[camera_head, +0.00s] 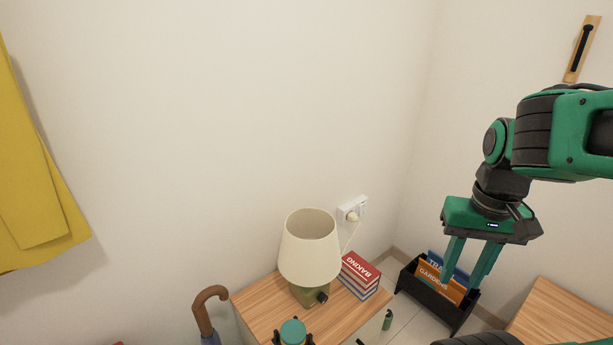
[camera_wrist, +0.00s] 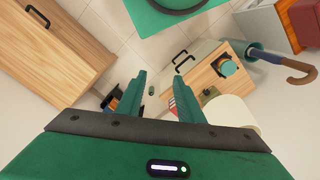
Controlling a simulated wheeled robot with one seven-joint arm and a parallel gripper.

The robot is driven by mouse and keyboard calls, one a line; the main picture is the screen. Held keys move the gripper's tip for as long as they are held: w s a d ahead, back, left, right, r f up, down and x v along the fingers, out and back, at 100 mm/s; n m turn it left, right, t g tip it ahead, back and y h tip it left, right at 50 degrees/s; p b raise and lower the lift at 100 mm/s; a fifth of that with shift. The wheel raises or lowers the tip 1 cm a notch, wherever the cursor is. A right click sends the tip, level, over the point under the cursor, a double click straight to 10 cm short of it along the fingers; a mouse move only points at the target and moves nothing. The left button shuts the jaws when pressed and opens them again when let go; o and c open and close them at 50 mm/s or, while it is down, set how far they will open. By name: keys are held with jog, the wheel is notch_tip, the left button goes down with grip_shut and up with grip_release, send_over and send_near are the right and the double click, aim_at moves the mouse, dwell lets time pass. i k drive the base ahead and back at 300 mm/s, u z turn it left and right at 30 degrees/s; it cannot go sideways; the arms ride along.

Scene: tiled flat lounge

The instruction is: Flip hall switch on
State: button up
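A white wall plate (camera_head: 362,206) is on the wall behind the lamp, with a pale plug and cord at its left part. It looks like a socket with a switch beside it; its on or off state is too small to tell. No other clear switch shows. My gripper (camera_head: 462,281) is at the right, pointing down, fingers apart and empty. It is to the right of the plate and apart from it, above a black book rack (camera_head: 434,306). In the wrist view my gripper (camera_wrist: 160,76) also shows an empty gap. The plate is not visible there.
A wooden-topped cabinet (camera_head: 262,306) holds a lamp (camera_head: 310,250), books (camera_head: 360,275) and a green-topped item (camera_head: 292,332). A brown-handled umbrella (camera_head: 205,310) stands left. A yellow coat (camera_head: 35,180) hangs far left. Another wooden top (camera_head: 565,318) is lower right. Floor (camera_wrist: 115,45) shows between furniture.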

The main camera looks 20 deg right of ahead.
aim_at(363, 208)
jog(key=u, duration=0.05)
jog(key=k, duration=1.25)
jog(key=z, duration=0.7)
jog(key=i, duration=1.7)
jog(key=u, duration=0.3)
